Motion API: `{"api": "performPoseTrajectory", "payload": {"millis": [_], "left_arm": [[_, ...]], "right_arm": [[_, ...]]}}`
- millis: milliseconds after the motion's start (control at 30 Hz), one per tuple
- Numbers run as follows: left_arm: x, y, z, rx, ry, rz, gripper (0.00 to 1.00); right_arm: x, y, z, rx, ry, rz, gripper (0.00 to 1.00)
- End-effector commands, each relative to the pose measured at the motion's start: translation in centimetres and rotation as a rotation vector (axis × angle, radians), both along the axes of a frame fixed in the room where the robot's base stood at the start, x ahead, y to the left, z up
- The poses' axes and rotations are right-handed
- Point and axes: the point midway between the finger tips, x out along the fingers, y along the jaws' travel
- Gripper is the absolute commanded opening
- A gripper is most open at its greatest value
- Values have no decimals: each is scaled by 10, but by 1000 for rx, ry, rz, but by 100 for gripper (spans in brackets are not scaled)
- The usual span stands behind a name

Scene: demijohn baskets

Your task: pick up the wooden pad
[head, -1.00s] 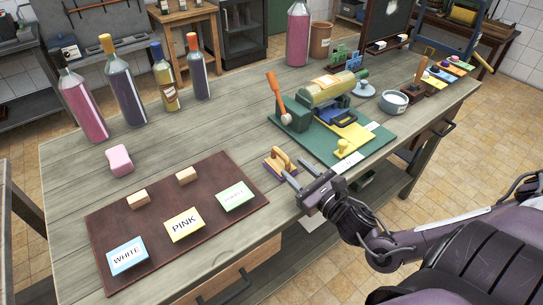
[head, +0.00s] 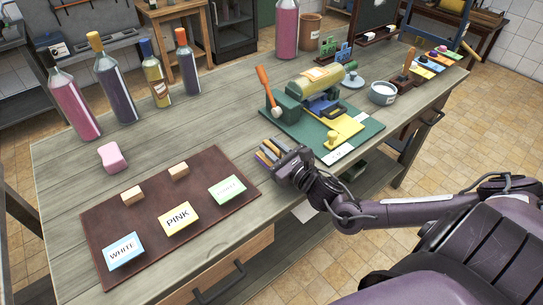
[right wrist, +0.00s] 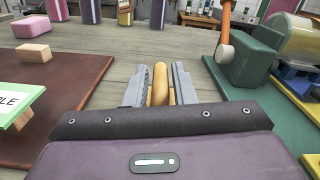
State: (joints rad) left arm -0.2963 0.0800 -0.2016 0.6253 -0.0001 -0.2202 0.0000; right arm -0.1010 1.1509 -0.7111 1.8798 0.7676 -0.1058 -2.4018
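The wooden pad, a small block with a rounded tan wooden handle (right wrist: 160,84), stands on the table between the brown mat and the green board. In the head view the pad (head: 268,151) is mostly hidden by my right gripper (head: 268,156). In the right wrist view my right gripper (right wrist: 160,88) is open, with one grey finger on each side of the handle. Small gaps seem to show between handle and fingers. The pad's base is hidden behind the gripper body. My left gripper is not in view.
A brown mat (head: 148,254) with labelled cards and two small wooden blocks lies to the left. A green board (head: 358,139) with a roller device and a yellow piece is close on the right. Several bottles and a pink block (head: 113,157) stand behind left.

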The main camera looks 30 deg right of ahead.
Motion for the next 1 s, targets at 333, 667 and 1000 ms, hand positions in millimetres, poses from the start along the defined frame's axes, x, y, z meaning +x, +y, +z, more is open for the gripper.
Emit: {"api": "performPoseTrajectory", "payload": {"millis": [333,667,1000], "left_arm": [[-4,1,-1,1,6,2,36],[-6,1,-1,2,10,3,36],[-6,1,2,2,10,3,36]], "right_arm": [[0,0,0,0,0,0,0],[0,-1,4,-2,0,0,0],[0,0,70,-8,-4,5,0]]}}
